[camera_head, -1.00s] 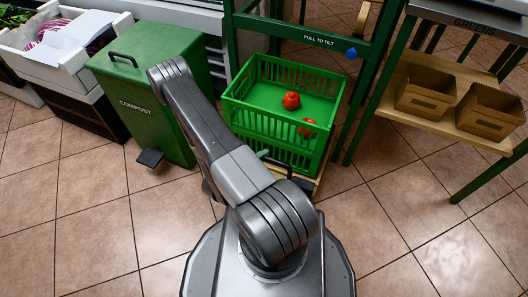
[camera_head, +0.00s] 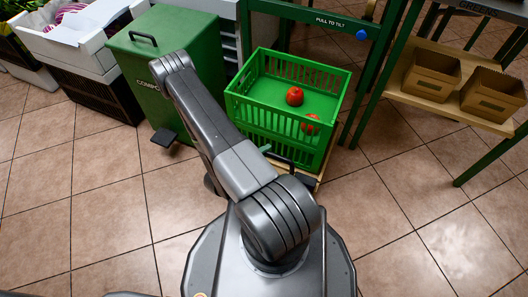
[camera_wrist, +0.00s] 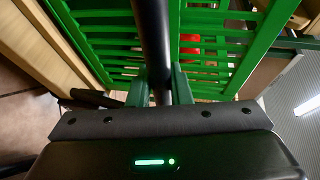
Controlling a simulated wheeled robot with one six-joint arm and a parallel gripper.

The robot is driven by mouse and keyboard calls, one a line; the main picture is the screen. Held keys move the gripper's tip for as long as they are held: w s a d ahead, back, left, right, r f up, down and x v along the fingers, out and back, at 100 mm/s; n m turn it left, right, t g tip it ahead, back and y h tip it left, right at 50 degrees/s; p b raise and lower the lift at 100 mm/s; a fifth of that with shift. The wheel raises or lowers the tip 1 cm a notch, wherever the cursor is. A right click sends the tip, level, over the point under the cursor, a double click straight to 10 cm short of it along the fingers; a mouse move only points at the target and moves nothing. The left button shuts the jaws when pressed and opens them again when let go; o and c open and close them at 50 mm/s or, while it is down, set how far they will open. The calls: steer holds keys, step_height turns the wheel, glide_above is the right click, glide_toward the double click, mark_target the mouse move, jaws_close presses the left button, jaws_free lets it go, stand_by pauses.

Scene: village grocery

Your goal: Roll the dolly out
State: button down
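The dolly (camera_head: 309,183) is a low wooden platform under a green slatted crate (camera_head: 255,112). Most of it is hidden by the crate and my arm. Two red round items, one of them (camera_head: 295,96), lie in the crate. In the wrist view a dark bar, seemingly the dolly's handle (camera_wrist: 153,40), runs between the green fingers of my gripper (camera_wrist: 159,88). The fingers sit close on both sides of the bar and appear shut on it. The crate's slats (camera_wrist: 215,45) fill the view beyond. In the head view my arm mostly hides my gripper.
A green compost bin (camera_head: 180,75) with a black pedal (camera_head: 163,137) stands left of the crate. A green frame marked "PULL TO TILT" (camera_head: 340,22) is behind it. A shelf with cardboard boxes (camera_head: 432,75) stands right. The tiled floor (camera_head: 110,200) is clear at front left and right.

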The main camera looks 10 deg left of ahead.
steer(key=c, duration=1.3)
jaws_free()
steer(key=shift+a, duration=0.1)
steer(key=shift+p+v, duration=1.45)
steer(key=shift+v, duration=5.4)
